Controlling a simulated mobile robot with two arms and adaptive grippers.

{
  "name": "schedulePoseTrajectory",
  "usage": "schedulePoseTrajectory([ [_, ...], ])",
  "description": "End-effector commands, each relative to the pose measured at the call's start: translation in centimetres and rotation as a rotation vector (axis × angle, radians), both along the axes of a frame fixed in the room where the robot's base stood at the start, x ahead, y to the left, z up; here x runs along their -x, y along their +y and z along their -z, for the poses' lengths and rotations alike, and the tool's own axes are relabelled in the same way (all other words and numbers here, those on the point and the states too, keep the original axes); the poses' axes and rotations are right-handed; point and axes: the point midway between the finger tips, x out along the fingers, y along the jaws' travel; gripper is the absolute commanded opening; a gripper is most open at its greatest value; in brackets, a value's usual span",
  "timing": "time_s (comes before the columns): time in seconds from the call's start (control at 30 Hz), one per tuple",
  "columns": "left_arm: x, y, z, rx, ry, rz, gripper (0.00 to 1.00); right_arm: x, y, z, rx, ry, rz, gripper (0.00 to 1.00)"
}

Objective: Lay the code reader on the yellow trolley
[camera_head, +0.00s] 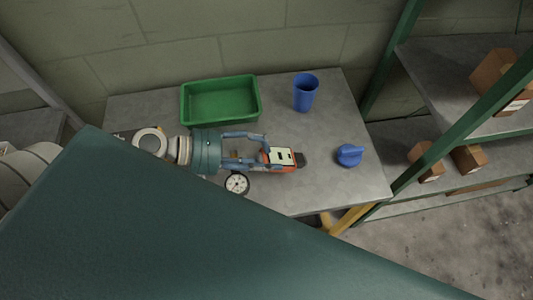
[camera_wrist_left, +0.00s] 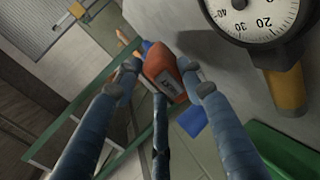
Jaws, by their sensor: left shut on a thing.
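The code reader (camera_head: 283,157) is orange-red with a pale face and a dark end. My left gripper (camera_head: 264,153) is shut on it, and the dark end points right, away from the fingers. In the left wrist view the orange reader (camera_wrist_left: 164,68) sits between the two blue fingertips (camera_wrist_left: 158,72). I cannot tell whether the reader touches that top. My right gripper is not in view.
A green tray (camera_head: 221,80), a blue cup (camera_head: 305,94) and a blue knob-like thing (camera_head: 350,155) stand on the top. A round dial gauge (camera_head: 236,184) lies just below my left gripper. A green-framed shelf (camera_head: 405,160) with brown boxes (camera_head: 425,160) is at the right.

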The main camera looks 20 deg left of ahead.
Motion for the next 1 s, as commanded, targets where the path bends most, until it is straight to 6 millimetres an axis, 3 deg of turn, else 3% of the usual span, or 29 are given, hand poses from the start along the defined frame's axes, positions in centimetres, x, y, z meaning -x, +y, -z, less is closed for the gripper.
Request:
schedulePoseTrajectory([
  [0.4, -0.02, -0.02, 0.44, 0.0, -0.001, 0.001, 0.02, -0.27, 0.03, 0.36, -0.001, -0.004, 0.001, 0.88],
  [0.43, -0.02, -0.02, 0.44, 0.001, 0.0, 0.0, 0.44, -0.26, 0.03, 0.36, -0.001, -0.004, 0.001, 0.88],
  [0.57, -0.02, -0.02, 0.44, 0.0, -0.001, 0.001, 0.69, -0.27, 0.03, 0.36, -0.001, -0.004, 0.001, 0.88],
  [1.0, 0.05, 0.06, 0.46, 0.0, 0.0, 0.0, 0.69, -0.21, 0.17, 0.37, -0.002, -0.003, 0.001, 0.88],
])
